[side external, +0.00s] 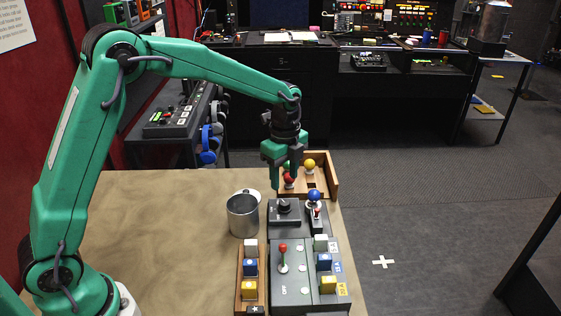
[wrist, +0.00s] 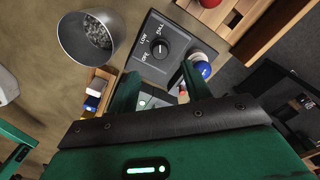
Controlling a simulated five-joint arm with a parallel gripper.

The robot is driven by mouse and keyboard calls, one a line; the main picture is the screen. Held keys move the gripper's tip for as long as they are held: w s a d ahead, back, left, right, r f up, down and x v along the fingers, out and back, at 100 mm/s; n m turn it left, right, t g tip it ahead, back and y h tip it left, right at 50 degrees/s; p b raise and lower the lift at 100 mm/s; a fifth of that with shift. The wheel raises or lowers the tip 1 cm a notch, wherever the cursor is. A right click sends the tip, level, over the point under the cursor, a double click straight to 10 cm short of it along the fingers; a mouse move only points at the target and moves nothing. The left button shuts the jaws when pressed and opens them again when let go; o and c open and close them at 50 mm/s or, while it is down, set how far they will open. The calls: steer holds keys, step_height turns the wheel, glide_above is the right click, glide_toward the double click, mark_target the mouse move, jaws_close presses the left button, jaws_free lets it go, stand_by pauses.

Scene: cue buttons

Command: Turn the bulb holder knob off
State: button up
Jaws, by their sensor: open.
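The black knob (wrist: 158,46) sits on a dark grey box (wrist: 178,62) marked OFF, LOW and FULL in the wrist view. I cannot tell clearly which mark it points to. In the side view the knob (side external: 285,206) is on the box at the table's right part. My gripper (side external: 284,178) hangs above and behind the box, pointing down. A blue bulb (side external: 314,196) stands in a holder beside the box, and also shows in the wrist view (wrist: 203,70).
A metal mug (side external: 242,216) stands left of the box. A wooden tray (side external: 331,181) with a red bulb (side external: 289,180) and a yellow bulb (side external: 309,164) is behind. A lever panel (side external: 300,290) and a wooden rack of buttons (side external: 239,290) lie in front. The table's left is clear.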

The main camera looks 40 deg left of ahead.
mark_target(284, 202)
steer(key=shift+f, duration=0.15)
steer(key=shift+f, duration=3.75)
steer(key=c, duration=1)
